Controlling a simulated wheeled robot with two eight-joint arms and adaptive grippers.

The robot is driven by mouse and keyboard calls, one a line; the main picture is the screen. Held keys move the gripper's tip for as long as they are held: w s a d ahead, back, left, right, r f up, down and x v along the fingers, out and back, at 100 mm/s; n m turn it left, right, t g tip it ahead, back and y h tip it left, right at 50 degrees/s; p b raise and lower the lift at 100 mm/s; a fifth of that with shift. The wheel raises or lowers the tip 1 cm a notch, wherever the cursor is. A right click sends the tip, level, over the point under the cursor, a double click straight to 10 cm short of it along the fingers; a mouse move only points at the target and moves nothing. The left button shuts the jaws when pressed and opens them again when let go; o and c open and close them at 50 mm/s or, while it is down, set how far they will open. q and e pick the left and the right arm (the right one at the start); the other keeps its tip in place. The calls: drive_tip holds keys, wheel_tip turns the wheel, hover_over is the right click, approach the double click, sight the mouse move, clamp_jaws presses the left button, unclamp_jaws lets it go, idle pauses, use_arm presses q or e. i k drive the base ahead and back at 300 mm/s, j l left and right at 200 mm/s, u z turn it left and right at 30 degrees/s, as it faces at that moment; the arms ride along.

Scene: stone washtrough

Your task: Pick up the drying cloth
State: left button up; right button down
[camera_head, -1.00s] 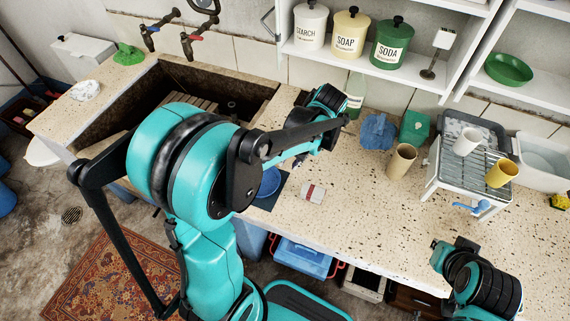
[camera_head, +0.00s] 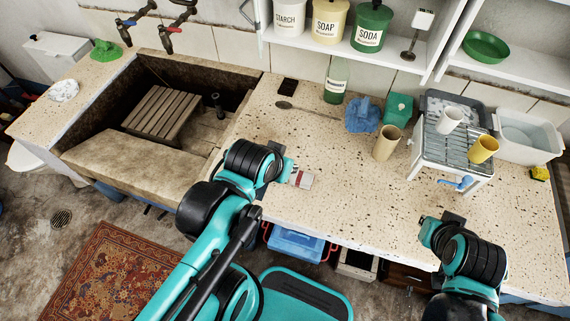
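A crumpled blue cloth (camera_head: 362,115) lies on the speckled counter, between the green bottle and a green box. It looks like the drying cloth, though a white crumpled cloth (camera_head: 63,90) also lies left of the sink. My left gripper (camera_head: 284,172) is low over the front of the counter, well short of the blue cloth. It is beside a small red-and-white item (camera_head: 302,179); its fingers are too small and hidden to read. My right gripper (camera_head: 432,233) is at the counter's front edge, far from the cloth, its fingers also unclear.
A green bottle (camera_head: 336,80) and a green box (camera_head: 398,110) flank the blue cloth; a tan cup (camera_head: 386,143) stands in front. A spoon (camera_head: 305,111) lies to the left. A dish rack (camera_head: 449,148) with cups stands right. The counter's front middle is clear.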

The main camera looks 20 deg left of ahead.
sight(302, 179)
drive_tip(key=j+u, duration=0.2)
drive_tip(key=u, duration=0.2)
drive_tip(key=j+u, duration=0.2)
drive_tip(key=u, duration=0.2)
drive_tip(key=j+u, duration=0.2)
drive_tip(key=u, duration=0.2)
drive_tip(key=i+j, duration=0.1)
drive_tip(key=j, duration=1.35)
drive_tip(key=z, duration=1.85)
drive_tip(key=i+j, duration=0.05)
drive_tip(key=j, duration=0.05)
